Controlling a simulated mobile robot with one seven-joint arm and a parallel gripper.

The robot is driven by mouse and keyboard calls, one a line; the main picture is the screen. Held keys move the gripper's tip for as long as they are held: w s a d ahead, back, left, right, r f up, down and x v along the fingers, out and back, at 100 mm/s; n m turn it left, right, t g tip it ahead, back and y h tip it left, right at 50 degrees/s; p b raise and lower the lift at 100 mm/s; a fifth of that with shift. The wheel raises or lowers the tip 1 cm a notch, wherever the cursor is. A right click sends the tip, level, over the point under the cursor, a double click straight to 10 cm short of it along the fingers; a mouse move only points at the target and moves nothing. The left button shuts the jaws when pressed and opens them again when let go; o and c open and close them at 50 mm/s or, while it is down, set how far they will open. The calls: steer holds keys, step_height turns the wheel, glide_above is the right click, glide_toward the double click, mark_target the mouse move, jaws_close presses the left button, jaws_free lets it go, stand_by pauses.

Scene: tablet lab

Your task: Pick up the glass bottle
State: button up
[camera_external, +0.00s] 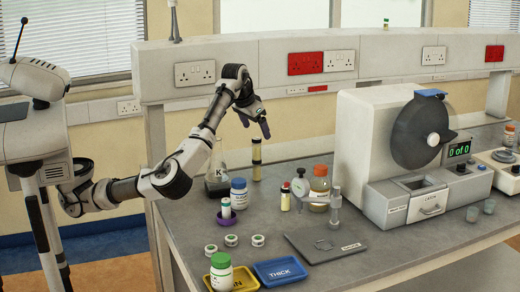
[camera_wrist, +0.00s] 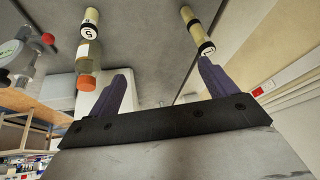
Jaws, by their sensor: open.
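A glass bottle (camera_external: 319,184) with an orange cap and amber contents stands upright on the grey bench, right of the bench's middle. In the wrist view a glass bottle (camera_wrist: 89,58) with an orange cap shows at the upper left, beyond the left finger; it looks like the same one. My gripper (camera_external: 256,124) is open and empty, raised above the back left of the bench, to the left of the bottle and apart from it. Its two purple fingers (camera_wrist: 164,74) also show in the wrist view, with only bench surface between them.
A yellow-and-black cylinder (camera_external: 256,160) stands below my gripper, beside a dark flask (camera_external: 217,181) marked K. A smaller cylinder (camera_external: 285,195) and a gauge stand (camera_external: 334,210) are close to the bottle. A large machine (camera_external: 385,150) stands right of it.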

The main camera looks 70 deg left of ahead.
mark_target(318, 180)
steer(key=w+d+f+m+h+p, duration=0.3)
steer(key=w+d+m+h+p, duration=0.2)
steer(key=w+d+m, duration=0.55)
steer(key=d+f+n, duration=0.1)
steer(key=f, duration=0.1)
steer(key=w+d+f+p, duration=0.1)
steer(key=f, duration=0.1)
steer(key=w+d+f+n, duration=0.1)
steer(key=f, duration=0.2)
steer(key=shift+w+d+n+t+p, duration=0.15)
steer(key=shift+w+n+t+p, duration=0.1)
steer(key=shift+n+t+p, duration=0.15)
steer(key=shift+s+p+x, duration=0.15)
steer(key=shift+p+x, duration=0.45)
steer(key=shift+x, duration=0.9)
steer(key=shift+s+p+x, duration=0.15)
steer(key=shift+p+x, duration=0.45)
steer(key=shift+x, duration=0.85)
steer(key=c, duration=1.4)
